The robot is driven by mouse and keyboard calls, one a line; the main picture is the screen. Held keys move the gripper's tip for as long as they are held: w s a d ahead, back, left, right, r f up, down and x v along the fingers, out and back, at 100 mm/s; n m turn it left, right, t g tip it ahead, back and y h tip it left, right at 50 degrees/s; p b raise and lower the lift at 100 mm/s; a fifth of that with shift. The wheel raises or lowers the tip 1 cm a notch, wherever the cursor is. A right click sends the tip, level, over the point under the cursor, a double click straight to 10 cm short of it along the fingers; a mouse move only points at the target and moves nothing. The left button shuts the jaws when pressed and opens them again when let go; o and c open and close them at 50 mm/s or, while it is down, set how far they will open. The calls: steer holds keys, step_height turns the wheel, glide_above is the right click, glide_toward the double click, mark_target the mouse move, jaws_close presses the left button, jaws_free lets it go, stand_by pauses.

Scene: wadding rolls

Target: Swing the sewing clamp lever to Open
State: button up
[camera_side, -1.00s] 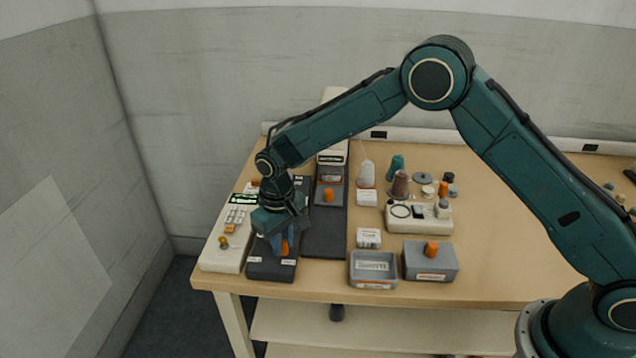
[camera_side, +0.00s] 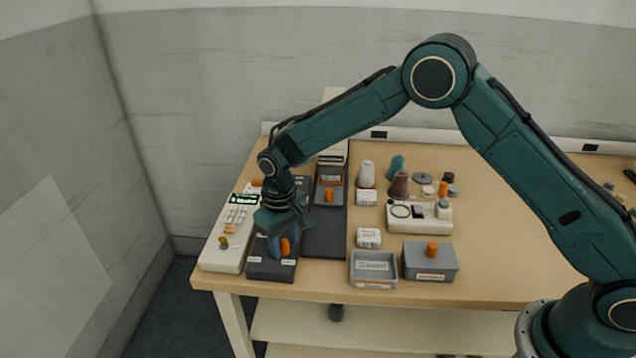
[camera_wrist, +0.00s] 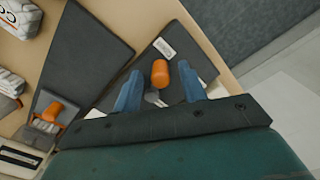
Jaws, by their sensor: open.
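The sewing clamp lever has an orange knob (camera_side: 285,247) and stands on a dark base block (camera_side: 270,271) at the front left of the table. The knob (camera_wrist: 160,73) also shows in the wrist view. My gripper (camera_side: 278,243) is low over this block, pointing down. Its two blue fingers (camera_wrist: 159,78) are open, one on each side of the knob. In the wrist view there is a visible gap between the knob and each finger. Small white labels sit on the block, too small to read. The lever's arm is mostly hidden by my gripper.
A cream control panel (camera_side: 223,252) lies close on the left. A dark plate (camera_side: 323,235) and a second orange handle (camera_side: 328,196) are on the right. A grey tray (camera_side: 373,282) and grey box (camera_side: 430,270) stand further right. The table's front edge is near.

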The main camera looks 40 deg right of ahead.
mark_target(284, 241)
steer(key=shift+r, duration=0.1)
step_height(284, 241, up, 14)
steer(key=shift+f, duration=0.2)
stand_by(0.5)
steer(key=shift+r, duration=0.1)
